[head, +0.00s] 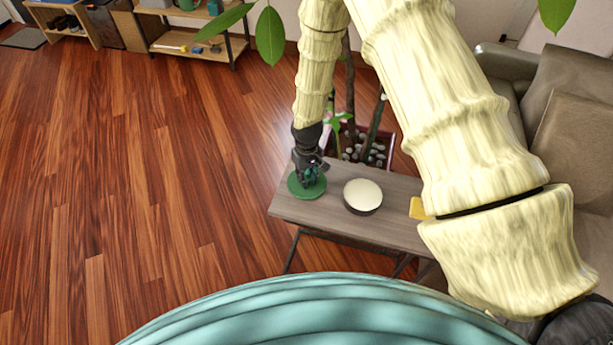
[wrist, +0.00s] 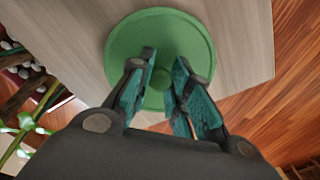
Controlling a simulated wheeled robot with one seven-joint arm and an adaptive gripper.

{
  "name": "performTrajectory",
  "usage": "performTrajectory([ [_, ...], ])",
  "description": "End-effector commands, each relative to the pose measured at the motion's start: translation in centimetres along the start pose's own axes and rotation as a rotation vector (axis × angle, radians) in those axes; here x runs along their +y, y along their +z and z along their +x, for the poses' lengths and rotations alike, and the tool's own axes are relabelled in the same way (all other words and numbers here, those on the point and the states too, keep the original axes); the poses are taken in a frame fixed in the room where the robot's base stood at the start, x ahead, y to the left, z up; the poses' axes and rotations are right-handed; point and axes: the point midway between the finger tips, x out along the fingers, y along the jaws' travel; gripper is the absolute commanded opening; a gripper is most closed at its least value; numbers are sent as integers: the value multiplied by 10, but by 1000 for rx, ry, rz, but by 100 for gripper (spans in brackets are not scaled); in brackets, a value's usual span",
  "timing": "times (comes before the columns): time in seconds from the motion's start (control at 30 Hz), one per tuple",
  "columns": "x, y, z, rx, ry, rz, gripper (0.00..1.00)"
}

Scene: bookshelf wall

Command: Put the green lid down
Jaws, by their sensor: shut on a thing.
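The green lid (head: 298,190) is a round disc with a small knob, at the left end of a small grey-brown wooden table (head: 394,213). My gripper (head: 310,178) is over the lid from above, its fingers closed around the knob. In the wrist view the lid (wrist: 138,40) lies flat in front of my gripper (wrist: 165,75), with the knob between the teal finger pads. The lid is at or just above the tabletop; I cannot tell whether it touches.
A round cream-topped container (head: 363,195) stands right of the lid. A yellow item (head: 418,208) lies farther right, partly behind my arm. A potted plant (head: 378,148) stands behind the table, and a sofa (head: 560,110) at right. The wooden floor at left is clear.

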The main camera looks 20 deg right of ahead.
Motion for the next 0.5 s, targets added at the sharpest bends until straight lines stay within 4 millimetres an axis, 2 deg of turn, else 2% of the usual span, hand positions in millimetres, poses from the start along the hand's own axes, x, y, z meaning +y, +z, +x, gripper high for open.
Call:
performTrajectory([
  [0.2, 0, 0, 4, -1, 0, 0, 3],
  [0.23, 0, 0, 3, 0, 0, 0, 23],
  [0.33, 0, 0, 3, 0, 0, 0, 41],
  [0.5, 0, 0, 3, 0, 0, 0, 41],
])
